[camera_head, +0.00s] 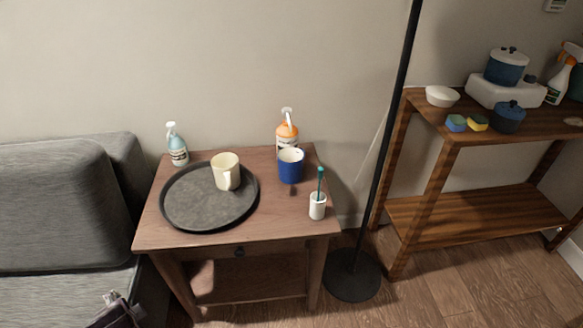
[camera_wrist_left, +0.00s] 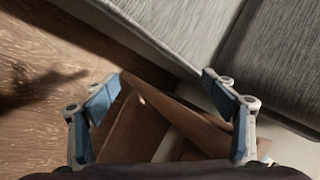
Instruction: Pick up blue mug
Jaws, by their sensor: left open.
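The blue mug (camera_head: 290,170) stands upright near the back right of a small wooden side table (camera_head: 285,225). It has a white inside, and its handle cannot be made out clearly. My left gripper (camera_wrist_left: 162,86) is open and empty in the left wrist view, with its blue-padded fingers wide apart. That view shows the grey sofa, wood floor and part of some wooden furniture beyond the fingers, and no mug. A small dark part at the bottom left of the head view seems to be my left arm's end, well apart from the mug. My right gripper is not in view.
A cream mug (camera_head: 226,171) stands on a round dark tray (camera_head: 190,219) left of the blue mug. An orange bottle (camera_head: 287,136) is close behind it, and a white holder with a brush (camera_head: 317,206) is in front right. A lamp pole (camera_head: 391,125) rises to the right.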

